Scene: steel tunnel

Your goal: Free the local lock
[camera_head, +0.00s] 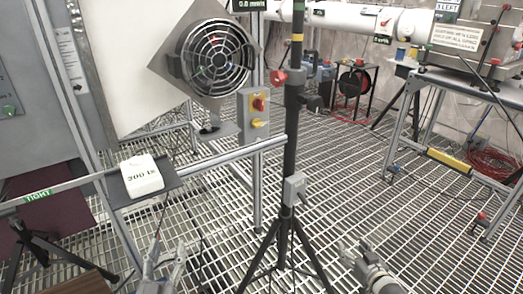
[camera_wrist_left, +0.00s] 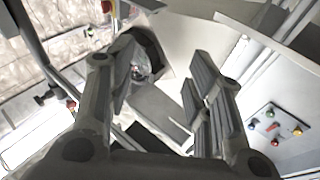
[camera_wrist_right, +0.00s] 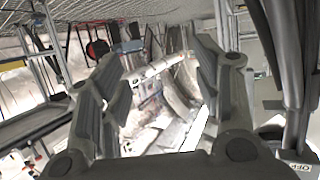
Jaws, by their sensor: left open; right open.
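I cannot tell for certain which part is the local lock. My left gripper (camera_head: 168,256) is open and empty, low at the bottom of the head view, below the shelf and apart from the box. My right gripper (camera_head: 355,252) is open and empty, to the right of the black tripod. Both also show open in their wrist views, the left (camera_wrist_left: 155,85) and the right (camera_wrist_right: 155,75), with nothing between the fingers.
A black tripod stand (camera_head: 291,130) with a red knob and a small grey box stands between my grippers. A white block (camera_head: 142,176) marked 200 lies on a dark shelf. A bench (camera_head: 440,80) stands at the right.

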